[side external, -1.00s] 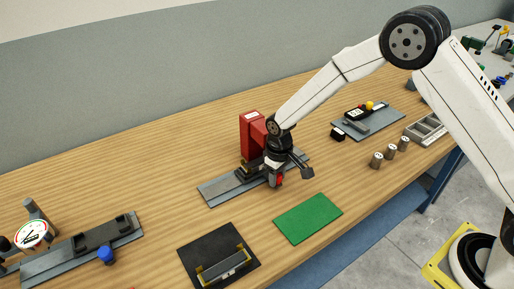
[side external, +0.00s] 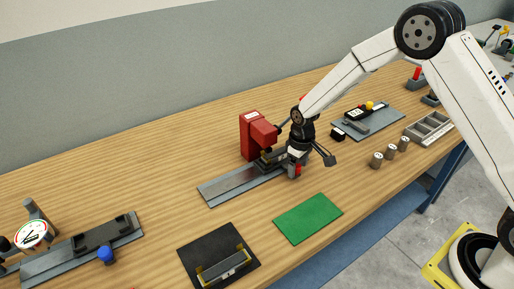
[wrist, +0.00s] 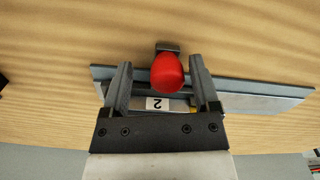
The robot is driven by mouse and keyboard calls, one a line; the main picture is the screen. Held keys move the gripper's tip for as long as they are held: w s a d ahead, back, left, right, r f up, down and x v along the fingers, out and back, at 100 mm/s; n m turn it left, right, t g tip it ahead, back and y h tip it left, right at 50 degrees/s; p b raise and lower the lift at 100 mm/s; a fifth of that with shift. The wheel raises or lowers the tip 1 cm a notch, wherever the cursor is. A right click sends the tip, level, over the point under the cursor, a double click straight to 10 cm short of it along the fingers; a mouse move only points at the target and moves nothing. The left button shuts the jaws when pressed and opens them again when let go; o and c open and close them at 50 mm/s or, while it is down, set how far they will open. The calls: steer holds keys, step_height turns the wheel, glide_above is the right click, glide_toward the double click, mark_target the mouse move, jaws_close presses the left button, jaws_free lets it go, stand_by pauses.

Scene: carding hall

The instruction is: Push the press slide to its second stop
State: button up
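The red press (side external: 250,138) stands at the back edge of a grey rail (side external: 228,184) on the wooden bench. The dark press slide (side external: 268,160) sits on the rail, under and right of the press head, partly hidden by my gripper. My gripper (side external: 294,168) is low at the rail's right part. The slide's red knob shows in the wrist view (wrist: 167,72) between my two separated fingers (wrist: 163,82), closer to the right one; a gap shows at its left. A white label reading 2 (wrist: 157,103) lies below the knob. Exact contact is unclear.
A green mat (side external: 308,218) and a black plate with a fixture (side external: 220,258) lie in front. Several grey cylinders (side external: 390,152) and a grey tray (side external: 428,128) stand right. A grey board with a yellow knob (side external: 368,120) is behind.

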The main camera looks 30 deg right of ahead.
steer(key=shift+r, duration=0.1)
steer(key=shift+r, duration=3.8)
steer(key=shift+s+r, duration=0.1)
steer(key=shift+s, duration=0.05)
steer(key=s+d+r+m+t, duration=0.1)
steer(key=s+r, duration=0.1)
steer(key=s, duration=0.7)
steer(key=s+d+r+m+t, duration=0.1)
steer(key=s+r+m, duration=0.1)
steer(key=s, duration=0.8)
steer(key=shift+d+t, duration=0.2)
steer(key=shift+t, duration=0.1)
